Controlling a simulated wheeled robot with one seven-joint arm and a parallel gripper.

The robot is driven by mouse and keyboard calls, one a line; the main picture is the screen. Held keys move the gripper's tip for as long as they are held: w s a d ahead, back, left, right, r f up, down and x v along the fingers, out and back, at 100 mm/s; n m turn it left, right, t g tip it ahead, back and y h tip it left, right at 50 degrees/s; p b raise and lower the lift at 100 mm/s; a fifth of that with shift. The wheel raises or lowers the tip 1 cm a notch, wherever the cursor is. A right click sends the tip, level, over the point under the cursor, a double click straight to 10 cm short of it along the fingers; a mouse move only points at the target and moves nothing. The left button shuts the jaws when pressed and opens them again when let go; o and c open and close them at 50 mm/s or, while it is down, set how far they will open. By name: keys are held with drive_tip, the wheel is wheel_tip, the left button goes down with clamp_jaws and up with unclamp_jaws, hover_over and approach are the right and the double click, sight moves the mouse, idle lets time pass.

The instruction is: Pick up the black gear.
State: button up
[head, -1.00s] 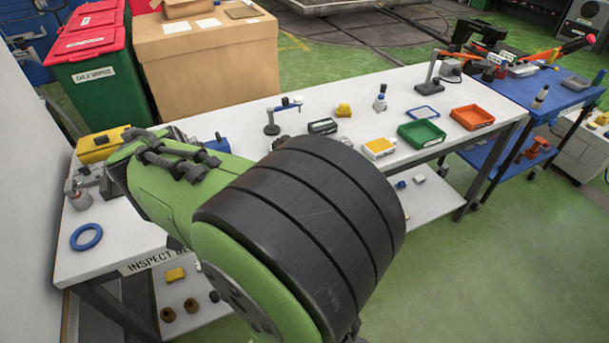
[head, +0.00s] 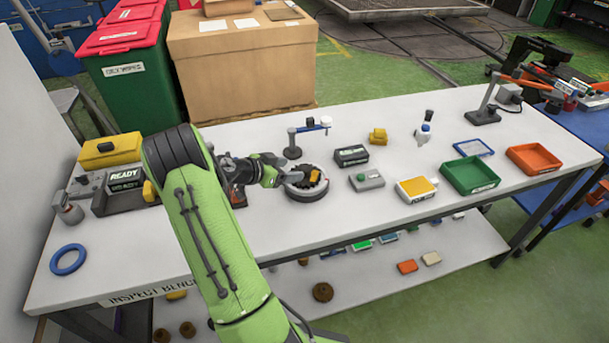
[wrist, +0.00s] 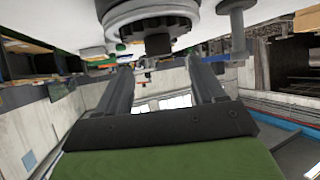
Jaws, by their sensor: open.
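The black gear (head: 310,172) sits at a round grey stand (head: 302,193) on the bench, its toothed edge partly hidden by my gripper. In the wrist view the gear (wrist: 153,26) shows with its teeth at the top centre, inside or against the pale round stand (wrist: 122,12). My gripper (head: 286,176) reaches in from the left, close beside the gear. In the wrist view its two fingers (wrist: 163,74) are apart with nothing between them. Whether a finger touches the gear cannot be told. A small orange-yellow piece (head: 314,182) shows in front of the gear.
A blue and grey post stand (head: 292,148) is just behind the gear. A dark box (head: 351,155), a grey button box (head: 367,180) and a yellow-topped box (head: 416,190) stand to the right. Green (head: 471,177) and orange (head: 533,160) trays lie farther right. A blue ring (head: 68,259) lies left.

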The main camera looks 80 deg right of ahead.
sight(302, 168)
drive_tip(key=x, duration=0.6)
drive_tip(key=shift+a, duration=0.1)
drive_tip(key=shift+a, duration=0.1)
drive_tip(key=shift+c, duration=1.2)
drive_tip(key=shift+r, duration=0.1)
clamp_jaws()
